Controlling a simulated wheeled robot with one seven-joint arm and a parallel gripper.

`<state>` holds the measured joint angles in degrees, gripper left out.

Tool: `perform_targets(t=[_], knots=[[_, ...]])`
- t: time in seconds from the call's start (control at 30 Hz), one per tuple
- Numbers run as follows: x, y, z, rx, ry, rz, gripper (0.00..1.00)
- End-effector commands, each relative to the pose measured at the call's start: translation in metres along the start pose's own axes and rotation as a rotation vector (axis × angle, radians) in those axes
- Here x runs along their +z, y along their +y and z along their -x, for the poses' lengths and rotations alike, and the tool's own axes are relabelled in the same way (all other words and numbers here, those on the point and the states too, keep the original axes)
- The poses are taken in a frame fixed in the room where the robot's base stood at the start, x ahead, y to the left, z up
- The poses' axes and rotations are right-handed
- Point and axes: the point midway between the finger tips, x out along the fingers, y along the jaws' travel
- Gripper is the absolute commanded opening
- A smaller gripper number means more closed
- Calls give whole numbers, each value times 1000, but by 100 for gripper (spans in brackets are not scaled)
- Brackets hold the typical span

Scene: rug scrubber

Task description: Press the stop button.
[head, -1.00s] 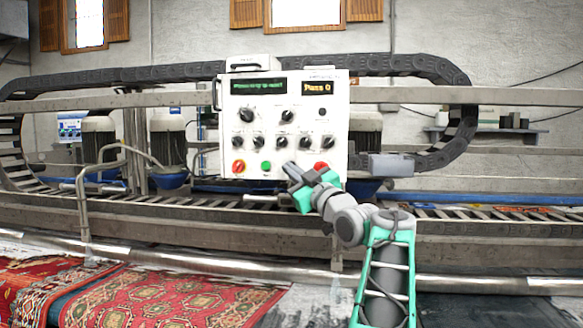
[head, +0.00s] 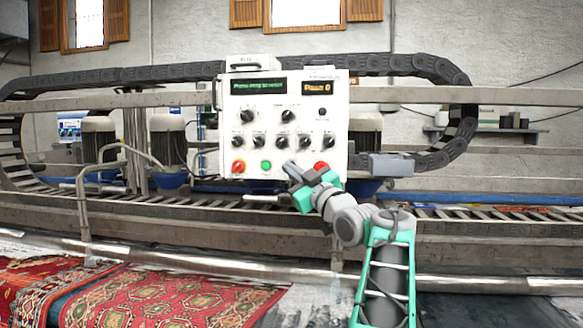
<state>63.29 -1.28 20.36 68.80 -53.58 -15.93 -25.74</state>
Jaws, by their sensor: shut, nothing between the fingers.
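The white control panel (head: 270,190) stands at the centre, facing me. A red button (head: 320,166) sits at the right of its bottom row, its lower edge close behind my gripper in the picture. A green button (head: 266,165) is left of it, and a red knob on a yellow plate (head: 238,167) is at the far left. My gripper (head: 288,166) is shut and empty, with its tips between the green button and the right red button in the picture. I cannot tell whether the tips touch the panel.
Black knobs (head: 247,115) fill the middle of the panel below two small lit displays (head: 259,86). A metal rail (head: 180,205) and roller conveyor run across behind my arm. A red patterned rug (head: 170,300) lies at the lower left. A grey box (head: 391,165) is right of the panel.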

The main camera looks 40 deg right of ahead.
Motion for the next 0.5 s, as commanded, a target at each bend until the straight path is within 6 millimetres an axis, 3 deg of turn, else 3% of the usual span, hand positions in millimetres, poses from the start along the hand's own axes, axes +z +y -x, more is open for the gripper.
perform_targets(t=[0.5], knots=[[4,4,-4,0,-1,-1,0]])
